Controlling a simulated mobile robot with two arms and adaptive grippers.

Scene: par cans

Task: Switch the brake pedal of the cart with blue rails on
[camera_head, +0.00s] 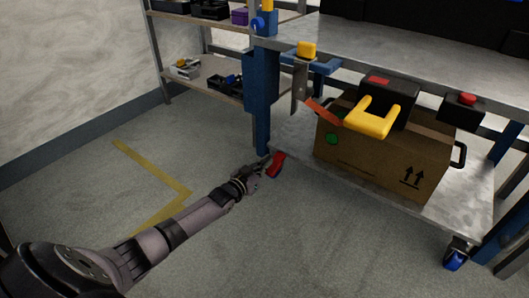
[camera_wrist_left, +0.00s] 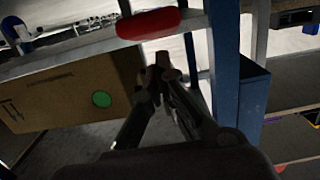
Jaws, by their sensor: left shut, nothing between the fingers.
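The cart has blue posts (camera_head: 262,118) and a grey lower shelf (camera_head: 290,150). Its red brake pedal (camera_head: 276,164) sits low at the near left corner, close to the floor. The red pedal also shows in the left wrist view (camera_wrist_left: 148,23), just above the fingertips in the picture. My left gripper (camera_head: 263,169) reaches in from the left, right beside the pedal. Its fingers are shut and empty, with the tips together in the left wrist view (camera_wrist_left: 162,66). I cannot tell whether they touch the pedal. My right gripper is not in view.
A cardboard box (camera_head: 375,160) with a green dot stands on the lower shelf. A yellow-handled black device (camera_head: 373,118) shows above it. A blue caster (camera_head: 455,259) is at the right corner. Shelving (camera_head: 205,75) stands behind left. The floor (camera_head: 90,200) at left is free.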

